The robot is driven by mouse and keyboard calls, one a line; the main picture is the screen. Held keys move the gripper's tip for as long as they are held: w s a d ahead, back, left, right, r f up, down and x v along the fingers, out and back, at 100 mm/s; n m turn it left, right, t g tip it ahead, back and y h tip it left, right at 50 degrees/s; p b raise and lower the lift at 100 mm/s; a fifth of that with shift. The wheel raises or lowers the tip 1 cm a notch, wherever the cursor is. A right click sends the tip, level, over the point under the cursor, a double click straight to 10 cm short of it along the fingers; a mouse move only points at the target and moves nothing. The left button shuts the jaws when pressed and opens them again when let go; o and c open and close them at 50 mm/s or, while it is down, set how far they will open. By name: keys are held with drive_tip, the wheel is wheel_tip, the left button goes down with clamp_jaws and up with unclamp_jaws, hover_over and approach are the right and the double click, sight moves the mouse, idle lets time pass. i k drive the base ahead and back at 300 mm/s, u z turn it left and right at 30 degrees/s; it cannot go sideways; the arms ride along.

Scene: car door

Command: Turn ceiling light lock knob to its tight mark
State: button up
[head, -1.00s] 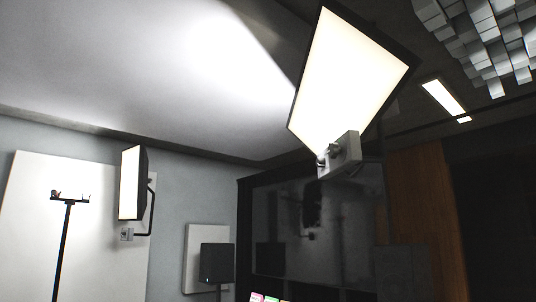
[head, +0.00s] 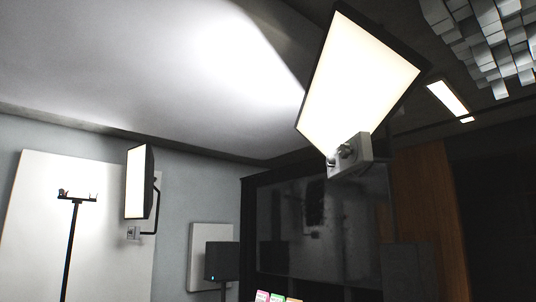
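A large bright ceiling light panel (head: 358,85) in a dark frame hangs tilted at the upper middle right of the head view. A pale grey block (head: 356,158) sits at its lower edge. A small round metallic knob (head: 345,151) shows on the block's face, with another small round part lower left of it. Any marks around the knob are too small to read, so I cannot tell its setting. My gripper is not in view.
A second light panel (head: 136,182) with a small block stands at the left wall. A black stand (head: 74,240) with a crossbar is further left. A dark glossy screen (head: 315,230) lies below the big light. Coloured cards (head: 270,296) show at the bottom edge.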

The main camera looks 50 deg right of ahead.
sight(345, 150)
drive_tip(key=u, duration=0.4)
drive_tip(key=i, duration=1)
drive_tip(key=z, duration=2.4)
